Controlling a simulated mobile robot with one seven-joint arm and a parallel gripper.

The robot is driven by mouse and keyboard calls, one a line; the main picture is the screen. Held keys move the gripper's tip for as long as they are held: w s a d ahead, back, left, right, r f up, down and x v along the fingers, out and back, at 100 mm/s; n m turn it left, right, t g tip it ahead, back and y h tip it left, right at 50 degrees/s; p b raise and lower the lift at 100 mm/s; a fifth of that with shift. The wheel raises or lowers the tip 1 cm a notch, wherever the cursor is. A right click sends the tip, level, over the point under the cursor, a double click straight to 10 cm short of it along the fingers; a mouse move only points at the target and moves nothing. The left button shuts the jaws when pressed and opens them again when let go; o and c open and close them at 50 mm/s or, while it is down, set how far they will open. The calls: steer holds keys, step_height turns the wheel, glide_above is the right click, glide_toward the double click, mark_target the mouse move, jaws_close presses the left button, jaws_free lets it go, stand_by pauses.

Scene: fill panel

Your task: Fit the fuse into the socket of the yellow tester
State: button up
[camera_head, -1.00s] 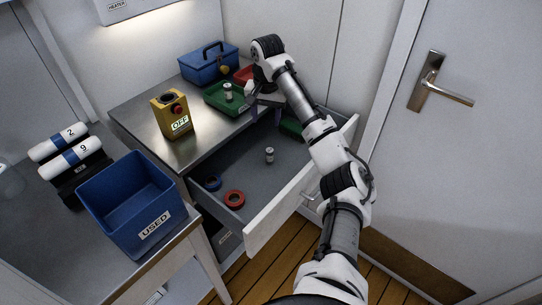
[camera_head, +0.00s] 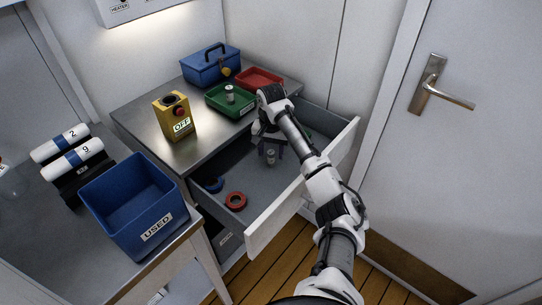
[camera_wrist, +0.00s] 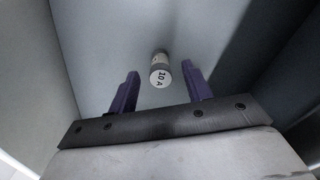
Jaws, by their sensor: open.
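The yellow tester (camera_head: 174,117) stands on the metal worktop with a dark round socket (camera_head: 169,101) on top, a red button and a display reading OFF. A small fuse (camera_head: 271,155) stands in the open drawer. In the wrist view the fuse (camera_wrist: 160,72) shows a white end marked 10 A. My gripper (camera_head: 270,150) is over the drawer, close to the fuse. In the wrist view its two purple fingers (camera_wrist: 158,88) are apart, with the fuse beyond and between them, not gripped. A second small cylinder (camera_head: 229,93) stands in the green tray; its marking is unreadable.
A green tray (camera_head: 215,104), a red tray (camera_head: 262,76) and a blue locked box (camera_head: 211,66) stand behind. A blue USED bin (camera_head: 133,205) stands at left.

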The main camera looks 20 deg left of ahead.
steer(key=shift+f, duration=0.7)
jaws_close()
steer(key=shift+r, duration=0.1)
